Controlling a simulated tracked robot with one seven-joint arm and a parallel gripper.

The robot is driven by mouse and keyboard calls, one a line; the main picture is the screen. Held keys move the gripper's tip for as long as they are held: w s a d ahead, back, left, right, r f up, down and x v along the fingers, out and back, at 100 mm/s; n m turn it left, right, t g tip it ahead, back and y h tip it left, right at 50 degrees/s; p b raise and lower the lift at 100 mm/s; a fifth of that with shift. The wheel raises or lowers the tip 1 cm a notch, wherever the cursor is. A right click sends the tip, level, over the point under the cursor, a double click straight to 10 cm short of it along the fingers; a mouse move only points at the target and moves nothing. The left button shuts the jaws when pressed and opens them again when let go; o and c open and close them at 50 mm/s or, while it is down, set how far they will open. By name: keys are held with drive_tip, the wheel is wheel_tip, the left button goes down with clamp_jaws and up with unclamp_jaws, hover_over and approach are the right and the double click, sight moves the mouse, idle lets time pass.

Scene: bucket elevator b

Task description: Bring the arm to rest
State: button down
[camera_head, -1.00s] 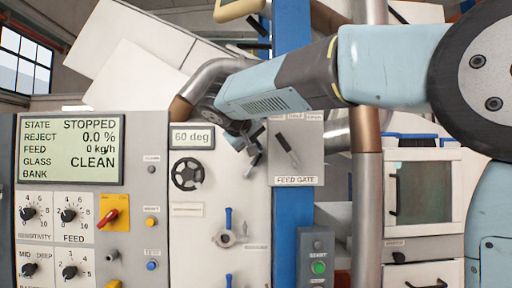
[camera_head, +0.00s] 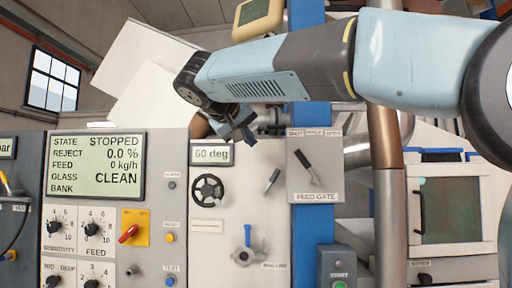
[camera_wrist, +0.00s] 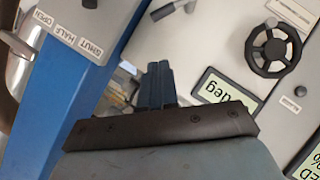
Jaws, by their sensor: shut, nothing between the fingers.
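My arm reaches in from the right edge of the head view, and my gripper (camera_head: 243,134) hangs at its left end, in front of the upper part of the grey machine panel. In the wrist view my gripper (camera_wrist: 160,80) shows with its dark fingers together and nothing between them. It is apart from the black handwheel (camera_head: 208,188) and the feed gate lever (camera_head: 306,166). The handwheel also shows in the wrist view (camera_wrist: 273,48), to the right of the fingers.
The display (camera_head: 96,166) reads STOPPED, 0.0 %, 0 kg/h and CLEAN. A small display (camera_head: 212,154) reads 60 deg. A blue column (camera_head: 312,240) and a metal pipe (camera_head: 388,215) stand right of the panel. A glass-fronted cabinet (camera_head: 450,210) stands further right.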

drive_tip(key=shift+s+a+r, duration=0.2)
drive_tip(key=shift+s, duration=0.15)
idle(0.3)
drive_tip(key=s+d+f+g+y, duration=0.15)
drive_tip(key=s+d+f, duration=0.25)
drive_tip(key=d+f, duration=0.4)
drive_tip(key=s+d+f+g+y, duration=0.1)
drive_tip(key=s+d+f+g, duration=0.25)
drive_tip(key=d+f, duration=0.45)
drive_tip(key=s+d+f+m+y, duration=0.1)
drive_tip(key=s+d+f+y, duration=0.1)
drive_tip(key=s+f, duration=0.5)
drive_tip(key=s+d+f+m+y, duration=0.2)
drive_tip(key=s+d+f, duration=0.3)
drive_tip(key=f, duration=0.8)
drive_tip(key=shift+s+g, duration=0.4)
drive_tip(key=shift+s, duration=0.75)
drive_tip(key=shift+d+f, duration=0.1)
